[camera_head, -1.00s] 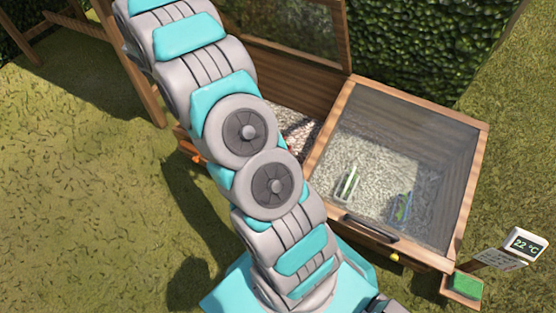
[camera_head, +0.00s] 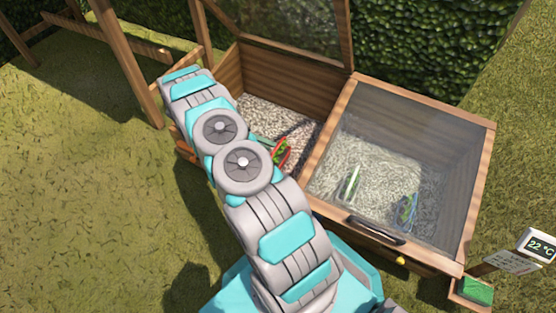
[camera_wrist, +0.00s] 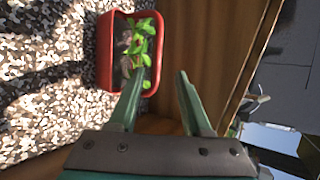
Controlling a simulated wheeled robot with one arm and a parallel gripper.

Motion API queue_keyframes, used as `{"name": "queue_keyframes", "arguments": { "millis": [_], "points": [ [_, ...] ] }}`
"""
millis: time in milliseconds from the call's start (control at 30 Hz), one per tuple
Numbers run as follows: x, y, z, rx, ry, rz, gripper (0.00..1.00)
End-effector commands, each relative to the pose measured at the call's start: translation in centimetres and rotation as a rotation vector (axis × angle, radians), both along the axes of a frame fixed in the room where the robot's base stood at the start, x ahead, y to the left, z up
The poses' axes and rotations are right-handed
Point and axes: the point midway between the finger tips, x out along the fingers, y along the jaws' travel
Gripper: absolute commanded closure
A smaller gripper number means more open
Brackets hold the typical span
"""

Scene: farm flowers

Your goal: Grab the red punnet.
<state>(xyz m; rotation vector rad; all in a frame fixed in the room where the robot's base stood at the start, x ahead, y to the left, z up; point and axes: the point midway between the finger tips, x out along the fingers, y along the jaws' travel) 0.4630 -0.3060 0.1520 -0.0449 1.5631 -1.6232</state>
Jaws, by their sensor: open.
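The red punnet (camera_wrist: 104,60) lies on pale gravel in the wrist view, with green seedlings in it. It also shows in the head view (camera_head: 282,153), in the left, open-lidded bay of the wooden frame, partly hidden by my arm. My gripper (camera_wrist: 154,85) is open and empty in the wrist view. Its left finger reaches near the punnet's lower edge, and the right finger is over the wooden wall. I cannot tell whether the left finger touches the punnet.
The right bay has a closed glass lid (camera_head: 400,150) with a dark handle (camera_head: 377,230); punnets show beneath it. The raised left lid (camera_head: 290,30) stands behind the open bay. A wooden wall (camera_wrist: 215,60) runs right of the punnet. A temperature sign (camera_head: 538,246) stands at right.

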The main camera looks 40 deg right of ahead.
Motion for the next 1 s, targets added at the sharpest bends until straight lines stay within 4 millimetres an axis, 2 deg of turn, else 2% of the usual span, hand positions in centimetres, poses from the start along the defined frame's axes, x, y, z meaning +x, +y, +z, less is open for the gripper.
{"name": "queue_keyframes", "arguments": {
  "millis": [600, 933, 1000],
  "points": [
    [-4.1, -4.1, -4.2, 0.002, 0.004, 0.001, 0.52],
    [-4.6, -4.5, -4.4, 0.000, 0.003, 0.001, 0.52],
    [-4.6, -4.5, -4.4, 0.000, 0.003, 0.001, 0.59]
  ]
}}
